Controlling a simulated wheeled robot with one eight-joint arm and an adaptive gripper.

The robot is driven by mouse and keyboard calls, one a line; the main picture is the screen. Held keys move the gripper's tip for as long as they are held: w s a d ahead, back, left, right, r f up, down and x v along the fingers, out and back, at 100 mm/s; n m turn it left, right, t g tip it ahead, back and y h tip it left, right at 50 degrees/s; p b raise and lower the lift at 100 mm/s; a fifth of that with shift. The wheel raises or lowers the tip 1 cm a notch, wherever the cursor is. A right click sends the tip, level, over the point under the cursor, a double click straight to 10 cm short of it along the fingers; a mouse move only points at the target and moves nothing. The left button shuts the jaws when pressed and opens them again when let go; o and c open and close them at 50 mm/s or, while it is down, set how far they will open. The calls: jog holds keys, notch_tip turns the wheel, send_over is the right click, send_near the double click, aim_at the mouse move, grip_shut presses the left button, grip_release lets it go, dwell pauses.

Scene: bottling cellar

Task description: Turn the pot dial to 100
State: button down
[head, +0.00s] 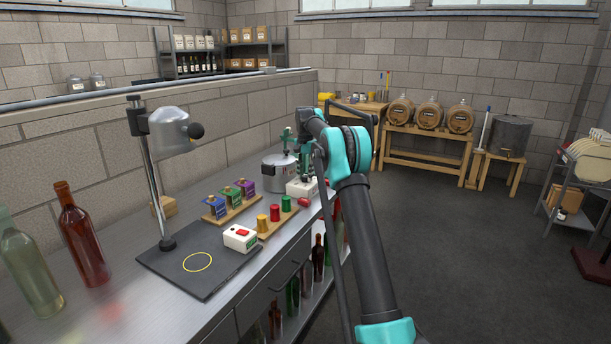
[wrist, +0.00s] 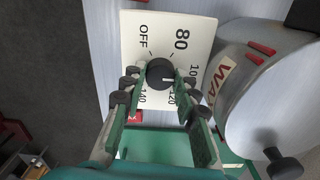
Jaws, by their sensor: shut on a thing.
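The pot dial is a black round knob (wrist: 158,72) on a white plate (wrist: 185,32) marked OFF, 80, 100, 120 and 140 in the wrist view. The 100 is partly covered by a finger. A small light mark on the knob faces the 100 and 120 side; I cannot tell exactly which number it points at. My gripper (wrist: 160,82) is shut on the knob, one finger on each side. In the head view my gripper (head: 303,168) is over the white dial box (head: 298,189), beside the grey metal pot (head: 279,176). The pot (wrist: 275,100) also shows in the wrist view.
A low block wall runs behind.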

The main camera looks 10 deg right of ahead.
aim_at(306, 176)
jog(key=c, duration=1.2)
grip_release()
jog(key=shift+o, duration=0.2)
jog(key=shift+r, duration=0.1)
notch_tip(306, 176, up, 12)
jog(key=s+d+f+n+t, duration=0.1)
jog(key=s+f+n, duration=0.2)
jog(key=s+f, duration=0.5)
jog(key=s+d+f+n+t, duration=0.1)
jog(key=s+f, duration=0.7)
jog(key=s, duration=2.1)
jog(key=s+d+f+n+t, duration=0.2)
jog(key=s+f, duration=0.6)
jog(key=s, duration=1.1)
jog(key=n, duration=0.2)
jog(key=shift+d+f+n, duration=0.2)
jog(key=shift+d+n, duration=0.1)
